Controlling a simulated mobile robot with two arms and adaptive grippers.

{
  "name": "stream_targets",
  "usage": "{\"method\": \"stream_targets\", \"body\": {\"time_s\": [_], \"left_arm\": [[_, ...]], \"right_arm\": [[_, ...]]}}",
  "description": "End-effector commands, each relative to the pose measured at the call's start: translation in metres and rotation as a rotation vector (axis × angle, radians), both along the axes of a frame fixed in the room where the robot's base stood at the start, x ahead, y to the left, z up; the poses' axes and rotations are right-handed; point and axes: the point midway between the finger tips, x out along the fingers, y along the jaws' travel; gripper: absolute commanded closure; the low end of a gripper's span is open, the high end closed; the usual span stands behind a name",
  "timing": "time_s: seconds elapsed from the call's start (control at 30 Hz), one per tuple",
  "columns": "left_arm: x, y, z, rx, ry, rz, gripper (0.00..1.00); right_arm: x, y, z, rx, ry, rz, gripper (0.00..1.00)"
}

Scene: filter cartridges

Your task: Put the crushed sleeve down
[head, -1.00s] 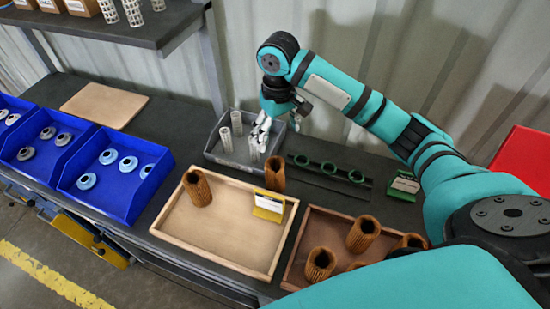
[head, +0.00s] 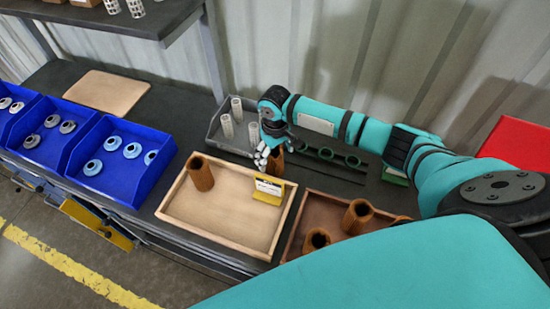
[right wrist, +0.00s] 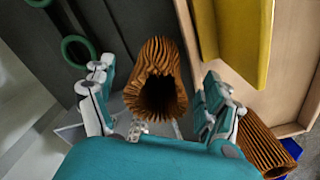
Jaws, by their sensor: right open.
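A brown pleated sleeve (head: 275,166) stands by the back edge of the light wooden tray (head: 222,218), behind a yellow-edged card holder (head: 268,190). My right gripper (head: 266,155) is at this sleeve, its fingers partly covering it. In the right wrist view the sleeve (right wrist: 158,65) lies between the two spread fingers of my right gripper (right wrist: 152,105), with gaps on both sides. Its open end looks uneven. My left gripper is out of view.
A darker wooden tray (head: 309,213) at right holds more pleated sleeves (head: 357,216). A grey tray (head: 214,137) with white tubes (head: 227,126) and a rack with green rings (head: 326,153) lie behind. Blue bins (head: 125,190) stand left. The light tray's middle is clear.

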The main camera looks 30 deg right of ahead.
Motion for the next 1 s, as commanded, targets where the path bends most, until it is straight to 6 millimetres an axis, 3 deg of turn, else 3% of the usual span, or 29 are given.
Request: {"method": "stream_targets", "body": {"time_s": [0.13, 0.4, 0.83, 1.0], "left_arm": [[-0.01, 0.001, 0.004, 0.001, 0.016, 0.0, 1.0], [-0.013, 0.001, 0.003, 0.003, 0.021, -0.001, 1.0], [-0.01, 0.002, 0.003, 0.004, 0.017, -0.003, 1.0], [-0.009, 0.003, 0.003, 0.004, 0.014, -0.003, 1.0]], "right_arm": [[0.0, 0.0, -0.016, 0.0, 0.001, 0.0, 0.14], [0.0, 0.0, -0.02, 0.0, 0.0, 0.001, 0.14], [0.0, 0.0, -0.02, 0.0, -0.001, 0.001, 0.69], [0.0, 0.0, -0.02, 0.0, -0.001, 0.001, 0.77]]}}
